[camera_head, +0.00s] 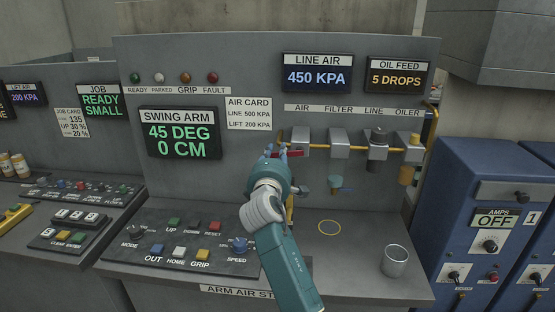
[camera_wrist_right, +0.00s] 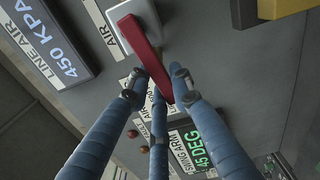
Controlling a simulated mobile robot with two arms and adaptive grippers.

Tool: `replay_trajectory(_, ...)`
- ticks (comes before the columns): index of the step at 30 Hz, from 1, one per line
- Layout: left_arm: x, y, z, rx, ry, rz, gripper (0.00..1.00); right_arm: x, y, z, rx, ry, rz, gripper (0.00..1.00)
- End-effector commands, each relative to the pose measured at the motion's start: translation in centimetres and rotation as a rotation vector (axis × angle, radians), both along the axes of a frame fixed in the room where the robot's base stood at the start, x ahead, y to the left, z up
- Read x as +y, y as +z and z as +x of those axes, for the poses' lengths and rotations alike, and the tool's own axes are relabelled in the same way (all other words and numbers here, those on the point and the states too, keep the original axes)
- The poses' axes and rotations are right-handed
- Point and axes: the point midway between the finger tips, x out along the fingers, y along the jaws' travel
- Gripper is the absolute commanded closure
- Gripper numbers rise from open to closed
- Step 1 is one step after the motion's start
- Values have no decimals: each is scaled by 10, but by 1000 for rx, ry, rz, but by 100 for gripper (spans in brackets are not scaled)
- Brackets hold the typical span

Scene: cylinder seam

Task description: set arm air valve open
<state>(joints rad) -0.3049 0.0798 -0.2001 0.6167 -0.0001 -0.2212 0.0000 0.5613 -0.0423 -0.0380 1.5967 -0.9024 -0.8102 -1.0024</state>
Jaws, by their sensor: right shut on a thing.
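The air valve is a light grey block (camera_head: 300,136) under the AIR label, at the left end of the row on the back panel. Its red lever (camera_head: 293,152) shows only in part in the head view, pointing left behind my fingers. In the right wrist view the red lever (camera_wrist_right: 147,50) runs from the pale valve block (camera_wrist_right: 128,25) down between my blue fingers. My right gripper (camera_head: 275,153) is shut on the lever; its fingers also show in the wrist view (camera_wrist_right: 160,85). My left gripper is not in view.
The filter (camera_head: 339,142), line unit (camera_head: 377,143) and oiler (camera_head: 409,148) stand right of the valve. The line air display (camera_head: 317,74) reads 450 KPA. A button console (camera_head: 185,245) and a metal cup (camera_head: 395,261) are on the bench.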

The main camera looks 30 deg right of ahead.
Motion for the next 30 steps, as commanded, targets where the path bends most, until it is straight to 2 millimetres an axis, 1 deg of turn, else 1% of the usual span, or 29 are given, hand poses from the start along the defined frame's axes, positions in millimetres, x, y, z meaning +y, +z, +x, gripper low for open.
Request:
replay_trajectory(3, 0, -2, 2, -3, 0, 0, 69, 1, 3, 0, -29, 1, 50, 100)
replay_trajectory(9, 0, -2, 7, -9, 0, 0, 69, 0, 6, 0, -57, 1, 97, 100)
replay_trajectory(25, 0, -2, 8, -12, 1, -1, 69, 0, 8, 0, -67, 0, 114, 100)
replay_trajectory(26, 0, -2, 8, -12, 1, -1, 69, 0, 8, 0, -67, 0, 114, 73)
replay_trajectory(27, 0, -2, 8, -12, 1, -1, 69, 0, 8, 0, -67, 0, 113, 69)
replay_trajectory(30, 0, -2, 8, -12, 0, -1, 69, 0, 8, 0, -67, 0, 113, 69)
